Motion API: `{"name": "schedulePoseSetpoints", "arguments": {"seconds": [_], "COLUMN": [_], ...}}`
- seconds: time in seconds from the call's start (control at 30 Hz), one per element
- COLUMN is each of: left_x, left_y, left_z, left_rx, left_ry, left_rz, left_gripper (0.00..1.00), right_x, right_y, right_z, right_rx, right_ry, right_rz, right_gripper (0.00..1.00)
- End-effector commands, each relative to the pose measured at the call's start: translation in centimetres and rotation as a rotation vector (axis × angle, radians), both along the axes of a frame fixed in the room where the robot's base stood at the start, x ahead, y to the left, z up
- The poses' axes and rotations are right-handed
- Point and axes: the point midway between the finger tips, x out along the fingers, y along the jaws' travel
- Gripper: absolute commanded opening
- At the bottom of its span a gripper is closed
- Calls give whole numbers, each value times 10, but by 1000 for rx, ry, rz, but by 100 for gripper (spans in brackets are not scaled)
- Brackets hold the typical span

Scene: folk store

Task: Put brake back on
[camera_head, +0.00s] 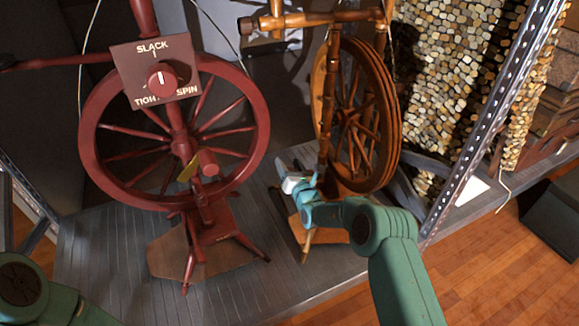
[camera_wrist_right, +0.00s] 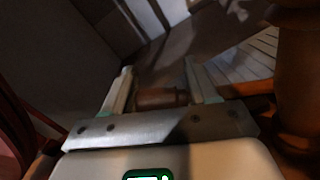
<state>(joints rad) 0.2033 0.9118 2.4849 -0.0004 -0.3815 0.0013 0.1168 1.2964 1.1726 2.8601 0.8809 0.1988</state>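A red spinning wheel (camera_head: 255,150) and a brown wooden spinning wheel (camera_head: 390,115) stand side by side on a grey platform. I cannot single out a brake with certainty. My right gripper (camera_head: 291,172) is low, just left of the brown wheel's post and near its base. In the right wrist view its two fingers (camera_wrist_right: 160,82) are wide apart. A short brown cylindrical part (camera_wrist_right: 161,98) shows between them; whether they touch it I cannot tell. Only a green link of my left arm shows at the lower left; its gripper is out of view.
A panel (camera_head: 128,72) with a red knob, marked SLACK and TIGHT SPIN, hangs before the red wheel. The platform (camera_head: 105,265) is bare at front left.

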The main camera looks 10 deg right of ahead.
Motion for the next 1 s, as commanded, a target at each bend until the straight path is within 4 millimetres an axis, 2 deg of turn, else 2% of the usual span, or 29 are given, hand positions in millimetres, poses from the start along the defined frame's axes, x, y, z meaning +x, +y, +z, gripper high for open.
{"name": "schedulePoseSetpoints", "arguments": {"seconds": [0.03, 0.1, 0.17, 0.3, 0.6, 0.93, 0.97, 1.0], "left_x": [0, 0, 0, -1, -3, -2, -2, -2], "left_y": [0, 0, 0, 0, -1, 0, 0, 0], "left_z": [0, 0, 0, 4, 3, 3, 3, 3], "left_rx": [0, 0, 0, -1, -2, -2, -2, -2], "left_ry": [0, 0, 0, 5, 10, 8, 8, 8], "left_rz": [0, 0, 0, -1, -1, -1, -1, -1], "left_gripper": [62, 62, 62, 62, 62, 62, 62, 62], "right_x": [0, 0, 0, 0, -1, -1, -1, -1], "right_y": [0, 0, 0, 2, 8, 8, 8, 8], "right_z": [0, 0, 0, -3, -25, -26, -26, -26], "right_rx": [0, 0, 0, -45, -341, -372, -372, -371], "right_ry": [0, 0, 0, -4, -35, -39, -39, -39], "right_rz": [0, 0, 0, 0, 0, 0, 0, 0], "right_gripper": [40, 17, 0, 0, 0, 0, 57, 70]}}
